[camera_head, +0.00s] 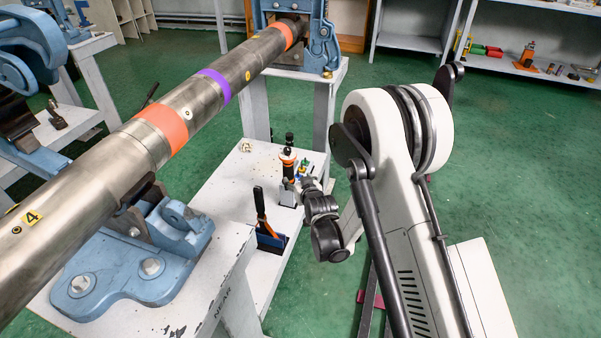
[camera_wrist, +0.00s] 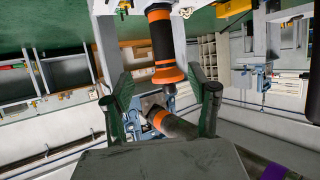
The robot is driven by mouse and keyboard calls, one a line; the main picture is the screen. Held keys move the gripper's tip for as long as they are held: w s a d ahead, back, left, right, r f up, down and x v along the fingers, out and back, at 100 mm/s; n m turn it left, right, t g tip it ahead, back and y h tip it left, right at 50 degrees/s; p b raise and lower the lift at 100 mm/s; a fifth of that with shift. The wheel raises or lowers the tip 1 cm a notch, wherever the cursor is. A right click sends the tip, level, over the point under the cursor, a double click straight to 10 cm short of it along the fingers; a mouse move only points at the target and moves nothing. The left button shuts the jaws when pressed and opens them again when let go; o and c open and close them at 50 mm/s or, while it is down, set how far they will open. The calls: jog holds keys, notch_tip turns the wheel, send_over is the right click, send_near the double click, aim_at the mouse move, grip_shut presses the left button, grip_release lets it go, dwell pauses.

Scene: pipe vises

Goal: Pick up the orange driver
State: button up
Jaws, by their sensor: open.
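The orange driver (camera_head: 287,168), black with orange bands, stands upright in a grey holder on the low white bench. In the wrist view the driver (camera_wrist: 162,45) shows large at top centre, its flared orange end between the two green fingers in the picture. My gripper (camera_wrist: 160,94) is open, with a gap on each side of the driver; no contact shows. In the head view my gripper (camera_head: 303,180) is small, just right of the driver, and its fingers are hard to make out. I cannot tell how deep the driver lies between the fingers.
A long steel pipe (camera_head: 207,92) with orange and purple bands lies in blue vises (camera_head: 135,262) left of and above the bench (camera_head: 226,185). Another orange-and-black handled tool (camera_head: 267,232) stands in a blue holder nearer the camera. Green floor is free at right.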

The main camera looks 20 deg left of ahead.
aim_at(289, 170)
jog(key=b+x, duration=0.2)
jog(key=x, duration=0.6)
jog(key=shift+a, duration=0.15)
jog(key=shift+a+b+x, duration=0.2)
jog(key=shift+b+x, duration=1.05)
jog(key=shift+x, duration=1.5)
jog(key=shift+s+r, duration=0.1)
jog(key=shift+r, duration=0.1)
grip_shut()
